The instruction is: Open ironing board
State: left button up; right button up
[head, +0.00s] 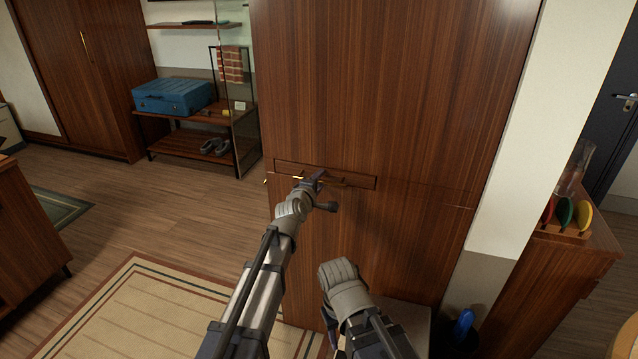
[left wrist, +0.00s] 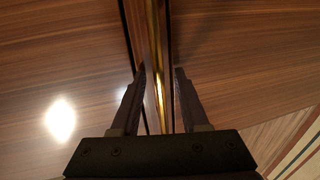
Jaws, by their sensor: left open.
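A narrow wooden drawer-like front (head: 358,181) is set in the face of the tall brown cabinet (head: 400,80) and looks closed. No ironing board shows as such. A thin brass handle (head: 298,178) runs along the front, partly hidden by my gripper. My left gripper (head: 318,180) is at this handle. In the left wrist view its open fingers (left wrist: 160,75) stand on either side of the brass strip (left wrist: 158,60), with a gap at the right finger; contact at the left finger is unclear. My right arm is low in front of the cabinet, its gripper hidden.
A patterned rug (head: 130,310) lies on the floor at the lower left. A shelf rack (head: 185,145) with a blue suitcase (head: 172,97) stands at the back left. A wooden counter (head: 565,265) with colourful discs is at the right. The floor left of the cabinet is clear.

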pick_arm(q)
grip_shut()
dwell(1.4)
